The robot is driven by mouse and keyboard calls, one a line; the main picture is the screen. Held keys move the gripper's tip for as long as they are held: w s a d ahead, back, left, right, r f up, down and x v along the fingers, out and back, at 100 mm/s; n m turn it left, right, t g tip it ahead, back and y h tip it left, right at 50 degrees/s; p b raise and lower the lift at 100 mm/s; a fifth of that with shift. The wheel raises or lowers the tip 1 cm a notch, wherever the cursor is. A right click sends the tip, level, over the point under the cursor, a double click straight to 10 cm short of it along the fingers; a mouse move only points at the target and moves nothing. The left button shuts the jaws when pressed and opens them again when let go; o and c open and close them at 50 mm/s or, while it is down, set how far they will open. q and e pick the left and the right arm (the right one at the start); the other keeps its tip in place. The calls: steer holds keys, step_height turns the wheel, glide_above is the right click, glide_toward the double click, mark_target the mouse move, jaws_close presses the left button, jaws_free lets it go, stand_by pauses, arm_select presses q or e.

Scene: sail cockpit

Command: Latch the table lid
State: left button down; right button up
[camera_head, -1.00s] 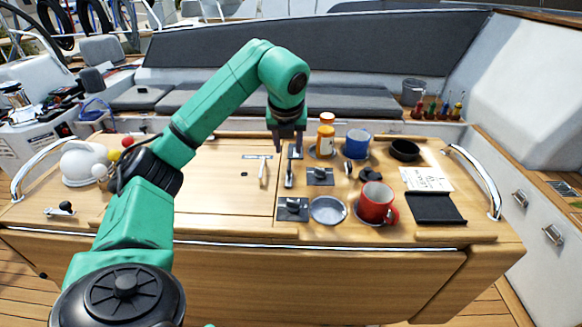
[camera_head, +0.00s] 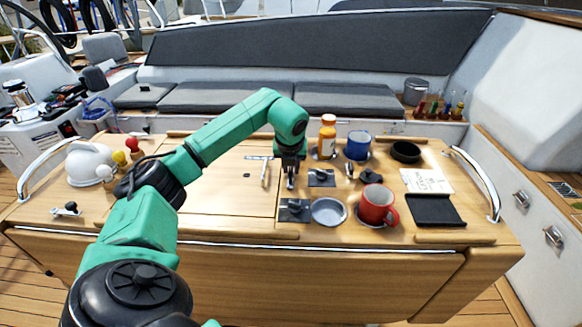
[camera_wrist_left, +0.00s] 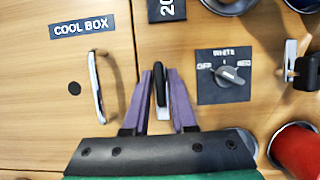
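The wooden table lid (camera_head: 228,187) lies flat, with a silver pull handle; the pull (camera_wrist_left: 97,86) is beside a COOL BOX label in the left wrist view. Right of the lid's seam is a small upright black lever (camera_wrist_left: 160,82) with a pale lower end. My left gripper (camera_head: 290,182) points down just right of the seam. In the left wrist view its two purple fingers (camera_wrist_left: 160,78) are apart, one on each side of the lever. I cannot tell whether they touch it. In the head view the gripper hides the lever. My right gripper is not in view.
Close right are a WHITE rotary switch (camera_wrist_left: 229,76), a metal dish (camera_head: 328,211) and a red mug (camera_head: 378,205). An orange bottle (camera_head: 327,138) and blue mug (camera_head: 358,144) stand behind. A white teapot (camera_head: 88,162) and a small lever fitting (camera_head: 67,209) are at the left.

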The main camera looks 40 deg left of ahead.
arm_select(q)
steer(key=shift+m, duration=0.3)
steer(key=m+h+b, duration=0.1)
steer(key=m, duration=0.1)
steer(key=shift+m+t, duration=0.3)
steer(key=shift+m+h+b, duration=0.4)
steer(key=shift+m, duration=0.5)
steer(key=m+h, duration=0.1)
steer(key=m, duration=0.1)
steer(key=shift+r+m, duration=0.15)
steer(key=shift+m, duration=0.25)
steer(key=m+h+p, duration=0.1)
steer(key=m, duration=0.3)
steer(key=shift+r+m+h, duration=0.1)
steer(key=shift+m+h, duration=0.2)
steer(key=shift+h, duration=0.1)
steer(key=m+p, duration=0.1)
steer(key=m, duration=0.1)
steer(key=shift+w+m+h, duration=0.1)
steer(key=shift+m+h, duration=0.2)
steer(key=shift+h, duration=0.1)
steer(key=shift+m+g+h+p, duration=0.4)
steer(key=shift+m+g+p, duration=0.25)
steer(key=shift+m, duration=0.75)
